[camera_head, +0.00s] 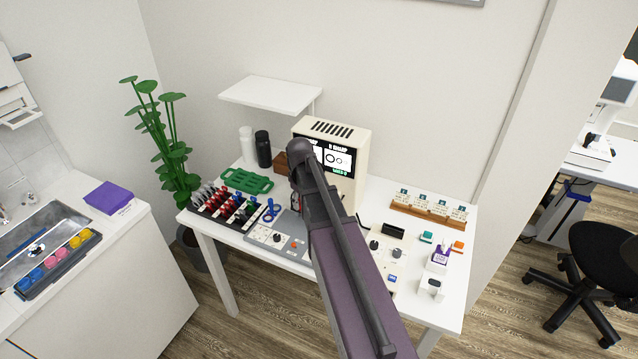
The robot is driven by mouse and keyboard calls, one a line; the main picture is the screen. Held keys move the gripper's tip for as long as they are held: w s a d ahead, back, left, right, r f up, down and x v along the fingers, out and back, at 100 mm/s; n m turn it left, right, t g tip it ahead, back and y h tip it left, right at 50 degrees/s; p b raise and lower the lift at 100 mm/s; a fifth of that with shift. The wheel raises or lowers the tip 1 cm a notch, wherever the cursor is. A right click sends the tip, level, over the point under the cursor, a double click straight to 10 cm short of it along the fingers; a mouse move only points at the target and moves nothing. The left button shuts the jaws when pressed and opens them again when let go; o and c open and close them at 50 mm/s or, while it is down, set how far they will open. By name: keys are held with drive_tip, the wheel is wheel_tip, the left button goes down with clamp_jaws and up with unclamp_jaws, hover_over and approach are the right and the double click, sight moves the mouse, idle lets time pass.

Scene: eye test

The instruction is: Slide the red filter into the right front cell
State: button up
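A dark rack (203,211) of small handled pieces in grey, red, green and blue sits at the left of the white table. Red pieces (222,203) stand in it, but I cannot tell which is the red filter. The right front cell cannot be made out. A small blue ringed object (271,210) lies right of the rack. My arm crosses the middle of the view and hides part of the table. A dark piece with some red shows at its left edge, perhaps part of my gripper (294,201). I cannot see its fingers or whether it holds anything.
A cream device with a screen (357,133) stands at the table's back. A green tray (246,181), bottles (263,149), a grey control panel (262,239) and a wooden card rack (428,214) crowd the table (452,283). A shelf (270,94) overhangs the back left.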

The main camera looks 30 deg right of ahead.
drive_tip(key=d+r+m+p, duration=0.1)
drive_tip(key=m, duration=0.2)
drive_tip(key=d+r+m+p, duration=0.1)
drive_tip(key=m, duration=0.3)
drive_tip(key=d+r+m+p, duration=0.1)
drive_tip(key=d+m, duration=0.1)
drive_tip(key=m, duration=0.1)
drive_tip(key=shift+s+d+r+m, duration=0.1)
drive_tip(key=shift+s+r+m, duration=0.15)
drive_tip(key=shift+m, duration=0.05)
drive_tip(key=shift+s+d+r+m+p, duration=0.1)
drive_tip(key=shift+d+r+m+p, duration=0.15)
drive_tip(key=shift+m, duration=0.6)
drive_tip(key=shift+d+r+m+p, duration=0.1)
drive_tip(key=shift+d+m+p, duration=0.2)
drive_tip(key=shift+m, duration=0.55)
drive_tip(key=shift+f, duration=0.1)
drive_tip(key=shift+f+b, duration=2.4)
drive_tip(key=shift+b, duration=0.25)
drive_tip(key=shift+f+b, duration=1.55)
drive_tip(key=o, duration=0.8)
